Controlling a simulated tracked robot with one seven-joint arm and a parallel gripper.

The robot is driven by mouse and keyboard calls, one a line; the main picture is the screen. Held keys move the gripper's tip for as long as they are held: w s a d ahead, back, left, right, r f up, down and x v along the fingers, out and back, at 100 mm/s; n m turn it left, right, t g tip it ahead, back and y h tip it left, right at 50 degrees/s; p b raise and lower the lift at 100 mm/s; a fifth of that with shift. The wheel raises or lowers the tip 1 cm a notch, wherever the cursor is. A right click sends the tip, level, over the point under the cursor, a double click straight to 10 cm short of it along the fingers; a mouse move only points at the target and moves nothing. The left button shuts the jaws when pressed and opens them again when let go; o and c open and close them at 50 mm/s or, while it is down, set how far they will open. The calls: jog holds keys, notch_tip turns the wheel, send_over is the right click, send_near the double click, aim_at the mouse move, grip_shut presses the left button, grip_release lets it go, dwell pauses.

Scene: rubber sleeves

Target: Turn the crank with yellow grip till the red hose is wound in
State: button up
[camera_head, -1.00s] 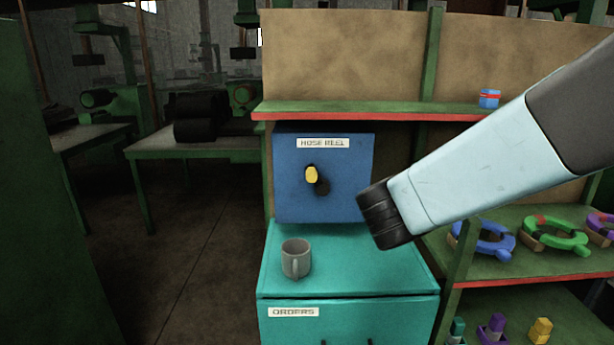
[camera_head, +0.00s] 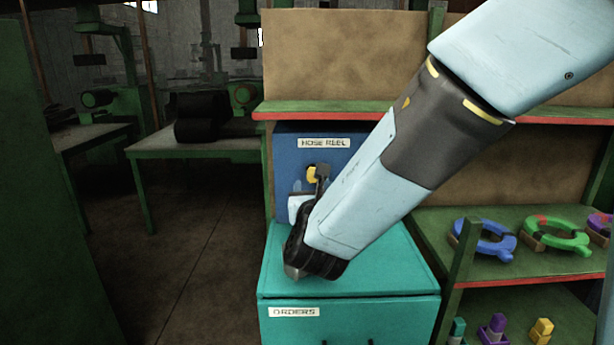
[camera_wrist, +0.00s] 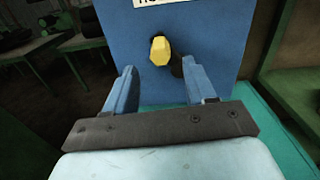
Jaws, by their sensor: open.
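The crank's yellow grip (camera_head: 312,173) stands out from the front of the blue hose reel box (camera_head: 287,150), below its "HOSE REEL" label. The grip (camera_wrist: 159,50) also shows in the wrist view, ahead of and between my two blue fingers. My gripper (camera_wrist: 163,82) is open, and its fingers do not appear to touch the grip. In the head view my gripper (camera_head: 318,182) is at the box front beside the grip, with my arm coming in from the upper right. The dark crank arm is partly hidden. No red hose is visible.
The box stands on a teal cabinet (camera_head: 405,275) with a drawer labelled "ORDERS". A green shelf (camera_head: 540,262) on the right holds coloured rings. A green table (camera_head: 200,150) stands at the back left, with open floor in front.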

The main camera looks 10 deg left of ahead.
aim_at(312, 180)
jog(key=x, duration=0.8)
jog(key=shift+d, duration=0.1)
jog(key=shift+s, duration=0.1)
